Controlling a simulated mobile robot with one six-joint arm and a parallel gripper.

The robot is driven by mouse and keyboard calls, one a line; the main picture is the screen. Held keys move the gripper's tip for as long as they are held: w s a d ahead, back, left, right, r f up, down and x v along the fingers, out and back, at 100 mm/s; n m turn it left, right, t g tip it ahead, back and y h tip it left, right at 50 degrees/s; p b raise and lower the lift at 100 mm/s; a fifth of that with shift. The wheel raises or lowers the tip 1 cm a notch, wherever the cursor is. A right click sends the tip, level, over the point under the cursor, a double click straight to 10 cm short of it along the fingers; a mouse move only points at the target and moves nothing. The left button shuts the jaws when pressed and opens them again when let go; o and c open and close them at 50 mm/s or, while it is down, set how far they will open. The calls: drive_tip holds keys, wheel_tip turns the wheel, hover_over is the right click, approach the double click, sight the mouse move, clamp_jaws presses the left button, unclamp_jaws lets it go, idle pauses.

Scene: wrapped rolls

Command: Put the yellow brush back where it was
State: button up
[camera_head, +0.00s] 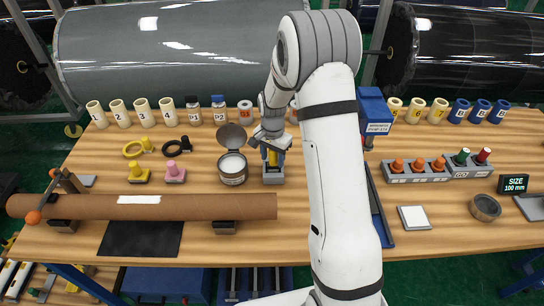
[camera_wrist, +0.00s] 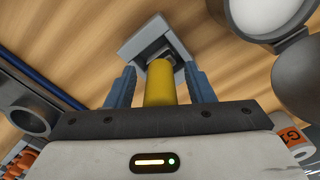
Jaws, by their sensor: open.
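The yellow brush (camera_wrist: 160,85) stands between the two blue fingers of my gripper (camera_wrist: 158,75) in the wrist view. The fingers are apart, one on each side of it. Its far end meets the opening of a grey block-like holder (camera_wrist: 137,44); how deep it sits cannot be seen. In the head view a bit of the brush (camera_head: 272,158) shows between the fingers of my gripper (camera_head: 271,152), directly above the grey holder (camera_head: 273,178). The brush looks upright there, and my wrist hides its top.
An open round tin (camera_head: 232,170) with a raised lid stands just left of the holder. A blue device (camera_head: 374,112) and a grey rack of orange-topped pieces (camera_head: 415,176) are to the right. A long brown tube (camera_head: 150,207) lies at the front left.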

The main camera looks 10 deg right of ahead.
drive_tip(key=shift+r, duration=0.1)
wheel_tip(320, 180, up, 12)
drive_tip(key=shift+r+b, duration=0.1)
drive_tip(key=shift+b, duration=0.75)
